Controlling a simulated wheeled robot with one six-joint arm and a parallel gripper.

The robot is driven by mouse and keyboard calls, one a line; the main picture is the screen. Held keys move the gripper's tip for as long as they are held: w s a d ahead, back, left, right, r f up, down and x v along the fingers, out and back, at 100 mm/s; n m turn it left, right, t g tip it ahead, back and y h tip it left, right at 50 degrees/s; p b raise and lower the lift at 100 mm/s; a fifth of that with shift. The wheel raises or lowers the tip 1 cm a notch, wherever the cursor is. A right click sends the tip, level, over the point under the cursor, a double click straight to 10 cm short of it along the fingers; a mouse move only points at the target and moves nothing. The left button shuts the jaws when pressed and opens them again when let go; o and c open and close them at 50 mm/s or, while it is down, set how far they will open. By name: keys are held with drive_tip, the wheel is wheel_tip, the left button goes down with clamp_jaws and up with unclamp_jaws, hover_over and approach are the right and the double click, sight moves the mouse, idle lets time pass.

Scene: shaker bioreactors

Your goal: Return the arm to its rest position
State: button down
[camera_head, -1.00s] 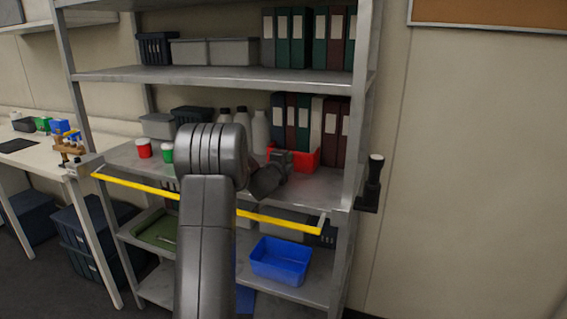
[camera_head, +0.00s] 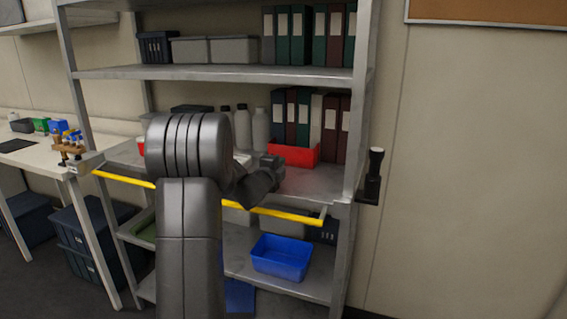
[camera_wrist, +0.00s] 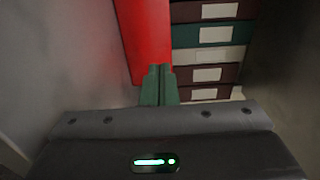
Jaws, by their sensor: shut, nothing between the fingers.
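My arm stands in front of the metal shelf unit in the head view, its dark grey links covering part of the middle shelf. In the head view the fingers of my gripper are hidden behind my arm. In the wrist view my gripper (camera_wrist: 159,86) shows two green fingers pressed together with nothing between them. A red bin (camera_head: 293,155) lies beyond my gripper on the middle shelf, and it also shows in the wrist view (camera_wrist: 146,35). Binders (camera_wrist: 208,34) stand beside it.
A yellow bar (camera_head: 290,215) runs along the shelf front. A blue bin (camera_head: 281,257) sits on a lower shelf. White bottles (camera_head: 261,128) stand behind my arm. A black holder (camera_head: 373,178) is on the right post. A white bench (camera_head: 40,158) stands at left.

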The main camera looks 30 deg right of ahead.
drive_tip(key=v, duration=0.5)
drive_tip(key=shift+s+a+r, duration=0.1)
drive_tip(key=shift+a+r, duration=0.05)
drive_tip(key=shift+a, duration=0.1)
